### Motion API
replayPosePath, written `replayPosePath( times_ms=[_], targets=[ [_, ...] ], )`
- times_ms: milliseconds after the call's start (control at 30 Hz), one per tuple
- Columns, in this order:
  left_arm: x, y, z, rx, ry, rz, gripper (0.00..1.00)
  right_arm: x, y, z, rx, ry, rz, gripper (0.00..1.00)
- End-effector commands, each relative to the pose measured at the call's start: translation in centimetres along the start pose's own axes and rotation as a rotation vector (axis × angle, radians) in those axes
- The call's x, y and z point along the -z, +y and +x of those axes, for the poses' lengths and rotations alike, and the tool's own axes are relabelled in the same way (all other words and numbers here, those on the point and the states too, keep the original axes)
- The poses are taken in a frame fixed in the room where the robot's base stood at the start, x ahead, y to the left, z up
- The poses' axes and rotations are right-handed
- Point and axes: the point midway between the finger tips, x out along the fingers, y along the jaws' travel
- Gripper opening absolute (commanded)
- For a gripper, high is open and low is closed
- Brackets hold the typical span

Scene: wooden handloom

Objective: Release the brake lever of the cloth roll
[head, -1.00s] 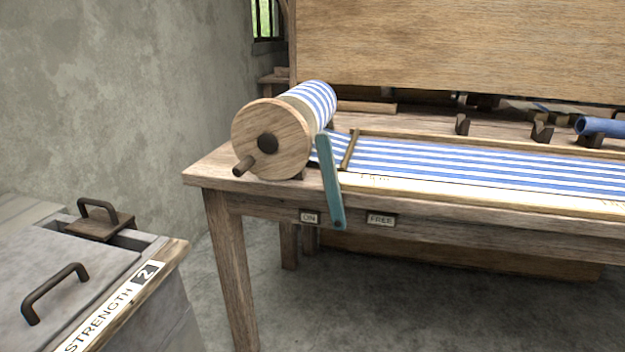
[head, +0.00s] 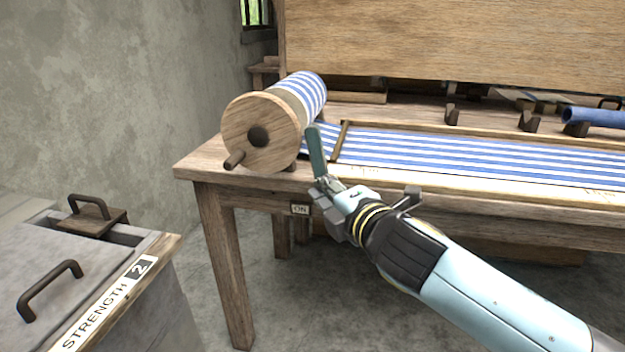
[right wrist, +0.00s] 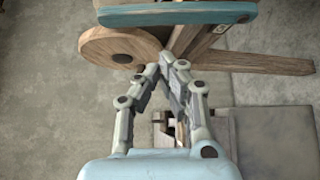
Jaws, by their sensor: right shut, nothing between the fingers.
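The brake lever (head: 315,150) is a flat teal bar at the front of the loom, beside the cloth roll (head: 262,130). Its upper part leans slightly left; its lower end is hidden by my right gripper (head: 318,184). That gripper is shut and empty, its tips overlapping the lever's middle in the head view. In the right wrist view, the lever (right wrist: 175,16) crosses the top, and the fingertips (right wrist: 166,62) appear apart from it, on the roll's side. The ON label (head: 300,209) shows left of the gripper. My left gripper is out of view.
The loom's wooden table (head: 195,166) carries striped cloth (head: 430,150). A grey box marked STRENGTH 2 (head: 140,270) stands at lower left. Open floor lies between them.

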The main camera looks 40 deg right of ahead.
Motion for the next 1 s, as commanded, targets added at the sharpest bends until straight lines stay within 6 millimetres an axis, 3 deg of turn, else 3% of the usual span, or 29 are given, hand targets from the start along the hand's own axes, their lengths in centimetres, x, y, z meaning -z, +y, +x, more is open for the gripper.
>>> replayPosePath(
  times_ms=[300,500,1000],
  targets=[
    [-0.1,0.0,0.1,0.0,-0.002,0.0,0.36,0.0,0.1,5.6,-0.001,0.0,0.002,0.0],
    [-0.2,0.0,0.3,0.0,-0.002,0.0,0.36,0.0,0.0,8.3,0.0,0.0,0.002,0.0],
    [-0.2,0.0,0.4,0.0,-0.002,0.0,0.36,0.0,0.0,9.2,0.0,0.001,0.001,0.0]
  ],
)
